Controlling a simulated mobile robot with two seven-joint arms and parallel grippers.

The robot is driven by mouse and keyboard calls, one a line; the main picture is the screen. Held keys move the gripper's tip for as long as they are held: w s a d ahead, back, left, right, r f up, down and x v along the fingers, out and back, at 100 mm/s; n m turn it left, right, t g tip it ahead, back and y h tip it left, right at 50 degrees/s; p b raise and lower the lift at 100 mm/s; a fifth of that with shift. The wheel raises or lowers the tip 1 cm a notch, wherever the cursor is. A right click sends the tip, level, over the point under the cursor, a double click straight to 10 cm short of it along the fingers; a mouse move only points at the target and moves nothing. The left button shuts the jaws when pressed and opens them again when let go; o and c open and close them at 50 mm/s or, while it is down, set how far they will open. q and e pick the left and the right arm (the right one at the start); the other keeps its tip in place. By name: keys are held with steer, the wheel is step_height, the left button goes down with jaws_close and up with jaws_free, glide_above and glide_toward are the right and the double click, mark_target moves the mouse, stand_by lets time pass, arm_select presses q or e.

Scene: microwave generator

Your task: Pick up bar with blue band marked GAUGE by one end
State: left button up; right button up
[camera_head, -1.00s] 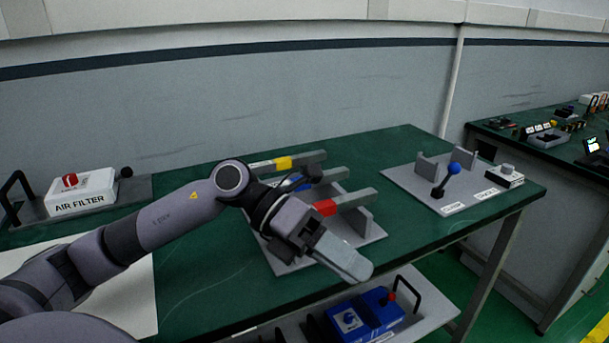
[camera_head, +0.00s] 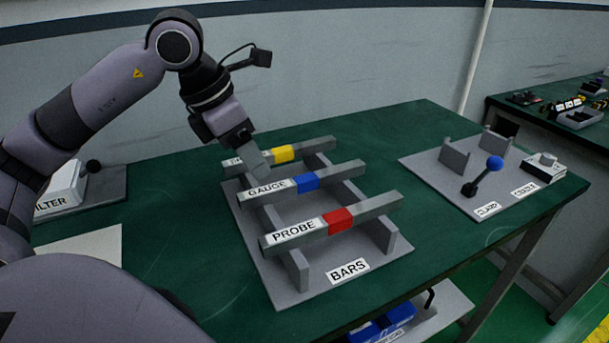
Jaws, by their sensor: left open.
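The grey bar with the blue band, marked GAUGE (camera_head: 335,174), is the middle of three parallel bars resting across a grey rack (camera_head: 315,280) labelled BARS. Its white label is at the left end. The bar with the red band, marked PROBE (camera_head: 370,208), lies in front of it. The bar with the yellow band (camera_head: 312,147) lies behind it, its label partly hidden by my gripper. My left gripper (camera_head: 254,163) is open and points down near the left ends of the yellow-banded and GAUGE bars. I cannot tell if it touches either. My right gripper is not in view.
A grey plate (camera_head: 450,188) with uprights and a blue-knobbed lever (camera_head: 488,172) stands on the right of the green table (camera_head: 385,135). The white AIR FILTER box (camera_head: 62,188) is at the left. A blue box (camera_head: 385,325) sits on a lower shelf.

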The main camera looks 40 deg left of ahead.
mark_target(269, 188)
arm_select(q)
steer(key=x, duration=0.7)
steer(key=shift+s+a+f, duration=0.1)
steer(key=shift+s+a, duration=0.05)
steer(key=shift+s, duration=0.15)
jaws_close()
